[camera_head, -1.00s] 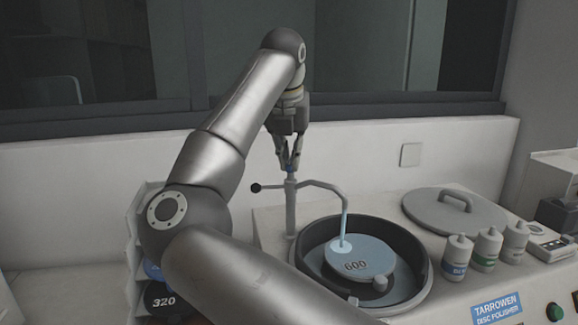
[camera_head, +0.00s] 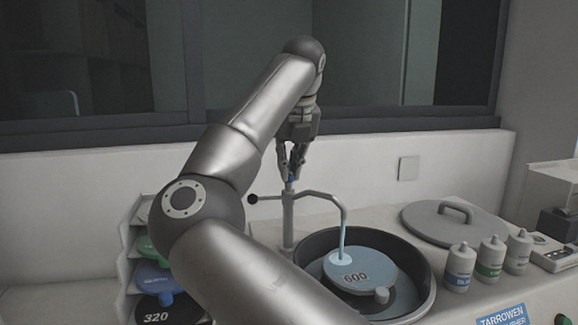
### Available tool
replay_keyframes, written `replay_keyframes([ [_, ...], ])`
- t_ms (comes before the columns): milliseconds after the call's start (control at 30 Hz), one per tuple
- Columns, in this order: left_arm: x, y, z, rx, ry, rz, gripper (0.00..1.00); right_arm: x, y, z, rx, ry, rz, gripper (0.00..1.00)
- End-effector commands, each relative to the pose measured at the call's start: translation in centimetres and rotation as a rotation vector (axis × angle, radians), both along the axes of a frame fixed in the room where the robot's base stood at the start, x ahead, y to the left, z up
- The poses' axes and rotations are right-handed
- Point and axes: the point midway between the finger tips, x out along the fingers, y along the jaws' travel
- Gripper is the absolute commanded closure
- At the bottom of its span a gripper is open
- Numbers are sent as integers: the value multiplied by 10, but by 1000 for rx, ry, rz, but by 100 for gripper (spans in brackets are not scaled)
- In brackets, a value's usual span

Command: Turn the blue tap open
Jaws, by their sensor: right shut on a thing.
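The blue tap (camera_head: 291,180) is a small blue knob on top of a grey standpipe (camera_head: 289,215). My right gripper (camera_head: 291,175) points down over the standpipe with its fingers shut on the blue tap, which they mostly hide. The curved spout (camera_head: 330,196) reaches right over the round basin, and a light blue stream of water (camera_head: 343,232) runs from it onto the disc marked 600 (camera_head: 352,277). My left gripper is not in view.
The black-walled basin (camera_head: 420,262) surrounds the disc. A grey lid with a handle (camera_head: 425,228) lies behind it, and several bottles (camera_head: 490,258) stand to the right. A rack of coloured discs (camera_head: 152,278) is at lower left, partly behind my arm.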

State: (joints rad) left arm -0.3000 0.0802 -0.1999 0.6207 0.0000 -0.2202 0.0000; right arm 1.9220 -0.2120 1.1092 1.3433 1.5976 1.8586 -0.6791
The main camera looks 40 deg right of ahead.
Motion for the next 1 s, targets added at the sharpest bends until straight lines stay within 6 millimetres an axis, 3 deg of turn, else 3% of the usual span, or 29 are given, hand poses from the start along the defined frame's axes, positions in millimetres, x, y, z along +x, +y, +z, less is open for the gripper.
replay_keyframes([
  [200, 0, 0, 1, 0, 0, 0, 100, 1, -1, 4, -9, -8, 3, 100],
  [233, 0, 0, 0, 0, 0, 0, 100, 1, -1, 4, -9, -8, 3, 86],
  [367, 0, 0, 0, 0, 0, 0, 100, 1, 0, 3, -6, -6, 2, 70],
  [767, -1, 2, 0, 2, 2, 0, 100, -1, 1, 6, -3, -3, 2, 69],
  [1000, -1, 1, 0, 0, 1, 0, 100, -15, 8, 45, -6, -6, 2, 69],
])
